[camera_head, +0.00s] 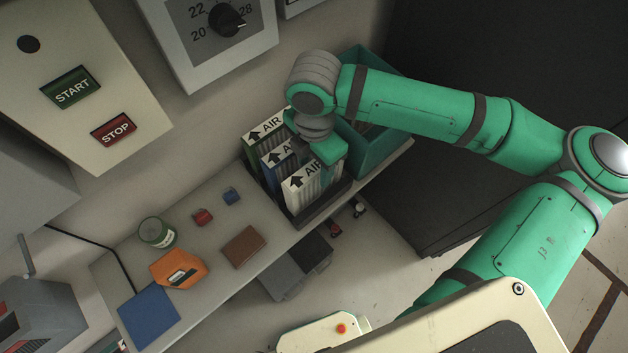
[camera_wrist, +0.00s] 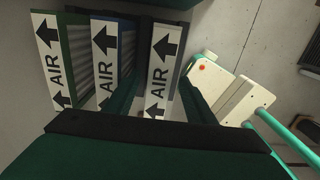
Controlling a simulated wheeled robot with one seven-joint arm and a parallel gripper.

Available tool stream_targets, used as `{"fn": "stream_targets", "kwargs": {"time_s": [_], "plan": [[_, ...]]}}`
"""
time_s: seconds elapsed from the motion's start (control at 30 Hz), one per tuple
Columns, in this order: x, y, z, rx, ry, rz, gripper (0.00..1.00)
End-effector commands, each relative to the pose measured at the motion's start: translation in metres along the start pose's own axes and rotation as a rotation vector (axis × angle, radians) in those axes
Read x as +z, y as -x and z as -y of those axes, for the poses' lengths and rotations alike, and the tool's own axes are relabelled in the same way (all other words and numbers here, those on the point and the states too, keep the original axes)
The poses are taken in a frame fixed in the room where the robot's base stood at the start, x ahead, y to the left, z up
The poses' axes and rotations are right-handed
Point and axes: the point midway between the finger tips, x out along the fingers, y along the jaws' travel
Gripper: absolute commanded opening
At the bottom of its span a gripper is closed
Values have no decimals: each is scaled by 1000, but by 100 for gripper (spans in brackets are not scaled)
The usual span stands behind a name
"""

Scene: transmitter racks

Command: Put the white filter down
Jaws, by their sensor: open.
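The white filter (camera_head: 301,191) stands upright in a dark tray (camera_head: 325,206) on the shelf, at the near end of a row. It also shows in the wrist view (camera_wrist: 161,60), its label reading AIR with arrows. A blue filter (camera_head: 273,167) and a green-edged filter (camera_head: 255,146) stand behind it in the same tray. My gripper (camera_wrist: 160,104) is open, with one finger on each side of the white filter's top. I cannot tell whether either finger touches it. My wrist hides part of the filters in the head view.
A teal bin (camera_head: 372,156) stands just right of the tray. On the shelf (camera_head: 205,262) to the left lie a brown block (camera_head: 243,247), an orange device (camera_head: 178,269), a green can (camera_head: 157,232), small red and blue pieces and a blue pad (camera_head: 149,317). A wall panel is behind.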

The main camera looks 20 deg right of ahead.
Motion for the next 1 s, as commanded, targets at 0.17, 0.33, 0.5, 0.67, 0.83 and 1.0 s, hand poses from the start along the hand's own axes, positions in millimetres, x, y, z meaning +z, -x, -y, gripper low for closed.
{"fn": "stream_targets", "kwargs": {"time_s": [0.17,0.33,0.5,0.67,0.83,1.0], "plan": [[0,-23,1,-2,-1,-1,50],[0,-29,0,0,-1,-1,50],[0,-29,0,0,-1,-1,48],[0,-28,0,0,0,-1,9],[1,-28,0,0,-2,-1,0],[3,-28,2,0,-7,0,0]]}}
